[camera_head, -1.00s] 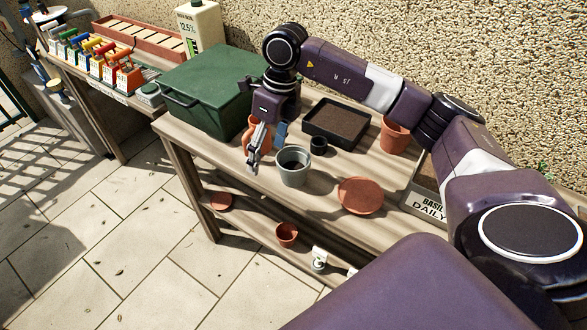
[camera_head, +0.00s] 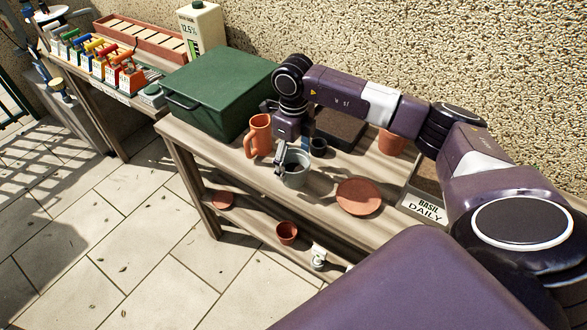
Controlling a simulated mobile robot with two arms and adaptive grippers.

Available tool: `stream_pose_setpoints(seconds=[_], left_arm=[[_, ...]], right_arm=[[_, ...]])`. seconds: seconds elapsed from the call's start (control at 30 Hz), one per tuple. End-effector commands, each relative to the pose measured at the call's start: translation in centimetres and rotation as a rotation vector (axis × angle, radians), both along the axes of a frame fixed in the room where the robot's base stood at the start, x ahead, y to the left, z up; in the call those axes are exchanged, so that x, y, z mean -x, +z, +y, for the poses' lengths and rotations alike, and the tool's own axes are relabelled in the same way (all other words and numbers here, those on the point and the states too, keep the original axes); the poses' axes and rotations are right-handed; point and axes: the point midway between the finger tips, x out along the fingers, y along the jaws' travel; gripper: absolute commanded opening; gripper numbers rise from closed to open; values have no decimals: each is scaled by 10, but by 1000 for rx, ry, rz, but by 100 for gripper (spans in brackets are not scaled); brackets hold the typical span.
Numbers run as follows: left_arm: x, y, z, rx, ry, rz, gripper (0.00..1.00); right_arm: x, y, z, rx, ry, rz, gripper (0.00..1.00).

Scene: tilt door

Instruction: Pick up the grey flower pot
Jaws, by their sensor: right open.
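The grey flower pot (camera_head: 296,178) stands upright on the wooden table, near its front edge. My right gripper (camera_head: 283,168) points down at the pot's left rim, with its fingers close to the wall. It is open. I cannot tell whether a finger is inside the pot or touching it. The gripper and wrist hide part of the pot's rim and opening. My left gripper is not in view.
An orange jug (camera_head: 260,137) stands left of the pot, beside a green box (camera_head: 220,88). A small black pot (camera_head: 318,147) and a dark tray (camera_head: 341,131) are behind. A terracotta saucer (camera_head: 358,197) lies to the right, with bare wood between.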

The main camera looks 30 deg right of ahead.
Motion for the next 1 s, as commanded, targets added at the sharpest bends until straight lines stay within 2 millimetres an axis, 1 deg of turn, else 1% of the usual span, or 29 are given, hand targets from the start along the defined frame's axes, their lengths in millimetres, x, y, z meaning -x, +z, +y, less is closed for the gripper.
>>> stream_pose_setpoints(seconds=[0.07, 0.1, 0.5, 0.83, 0.93, 1.0], left_arm=[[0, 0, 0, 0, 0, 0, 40], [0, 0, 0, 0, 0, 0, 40], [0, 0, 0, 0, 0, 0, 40], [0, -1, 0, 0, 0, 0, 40], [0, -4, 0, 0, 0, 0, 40], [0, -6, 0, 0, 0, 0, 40]], right_arm=[[0, 0, 0, 0, 0, 0, 76], [0, 0, 0, 0, 0, 0, 74], [0, 0, 0, -1, 0, 0, 30], [-1, 4, 0, -2, 0, -1, 29], [-1, 11, 0, -2, -1, -4, 29], [-2, 19, 0, -1, 0, -5, 29]])
